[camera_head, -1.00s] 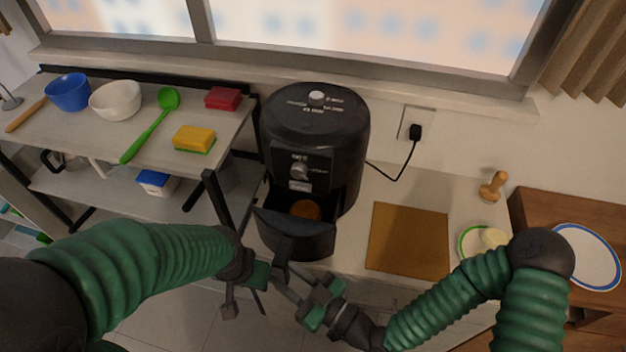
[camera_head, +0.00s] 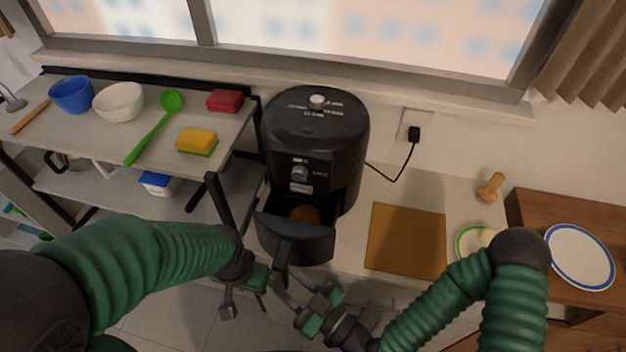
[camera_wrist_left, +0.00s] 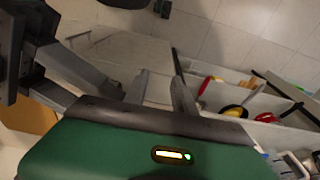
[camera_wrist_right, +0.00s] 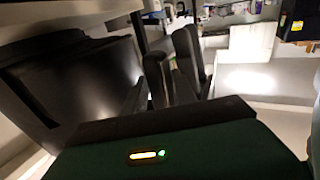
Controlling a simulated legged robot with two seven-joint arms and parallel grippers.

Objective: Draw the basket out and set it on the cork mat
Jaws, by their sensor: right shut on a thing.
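The black basket (camera_head: 305,246) is partly out of the front of the black air fryer (camera_head: 316,130). A round orange-brown item (camera_head: 306,214) lies inside it. My right gripper (camera_head: 285,283) is shut on the basket's handle (camera_head: 283,256), in front of the fryer. In the right wrist view the basket (camera_wrist_right: 75,80) fills the left side, beside the fingers (camera_wrist_right: 160,85). The cork mat (camera_head: 405,240) lies bare on the counter, right of the fryer. My left gripper (camera_head: 245,300) is open and empty, left of the handle; its fingers stand apart in the left wrist view (camera_wrist_left: 162,90).
A shelf rack (camera_head: 215,180) stands left of the fryer, with bowls, a green spoon and sponges on top. The fryer's cord runs to a wall socket (camera_head: 414,130). A green-rimmed plate (camera_head: 466,242) and a wooden press (camera_head: 490,187) are right of the mat.

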